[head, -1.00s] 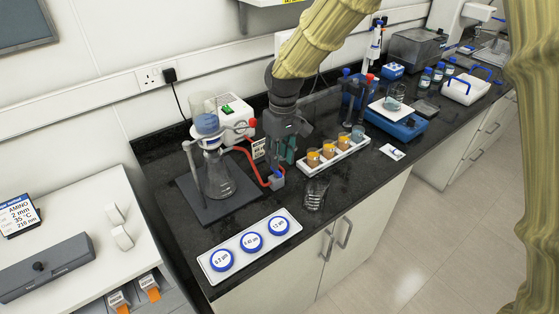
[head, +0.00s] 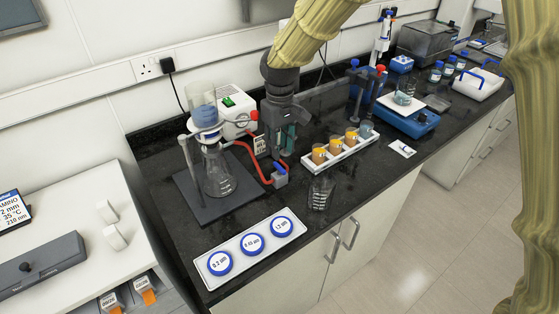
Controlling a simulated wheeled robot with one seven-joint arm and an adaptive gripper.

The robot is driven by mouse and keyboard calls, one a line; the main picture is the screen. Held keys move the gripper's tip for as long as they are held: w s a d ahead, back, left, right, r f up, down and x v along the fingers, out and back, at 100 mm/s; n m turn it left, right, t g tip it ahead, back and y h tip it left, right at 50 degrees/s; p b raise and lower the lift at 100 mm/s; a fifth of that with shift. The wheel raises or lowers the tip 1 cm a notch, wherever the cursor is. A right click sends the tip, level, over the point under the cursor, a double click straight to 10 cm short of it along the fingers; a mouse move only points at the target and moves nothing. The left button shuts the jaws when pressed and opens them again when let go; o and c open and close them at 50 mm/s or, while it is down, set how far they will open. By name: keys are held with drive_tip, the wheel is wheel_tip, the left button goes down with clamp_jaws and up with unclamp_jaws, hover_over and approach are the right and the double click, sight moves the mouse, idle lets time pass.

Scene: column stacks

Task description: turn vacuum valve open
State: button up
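The vacuum valve (head: 279,175) is a small grey-blue block at the end of the red hose (head: 254,165) on the black bench. The hose runs left to the filter flask (head: 217,174), which has a funnel (head: 203,112) of bluish liquid clamped above it. My gripper (head: 285,148) points down just above and behind the valve, and a small gap seems to show between them. Its fingers are small and dark against the bench, so I cannot tell whether they are open or shut. The valve's handle position is not clear.
A white rack of amber-filled beakers (head: 340,148) stands right of my gripper. A white tray with round blue filter discs (head: 210,280) is at the front left. A white pump (head: 236,108) stands behind the flask.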

sight(279, 167)
drive_tip(key=shift+f+p, duration=0.65)
drive_tip(key=shift+f, duration=2.75)
clamp_jaws()
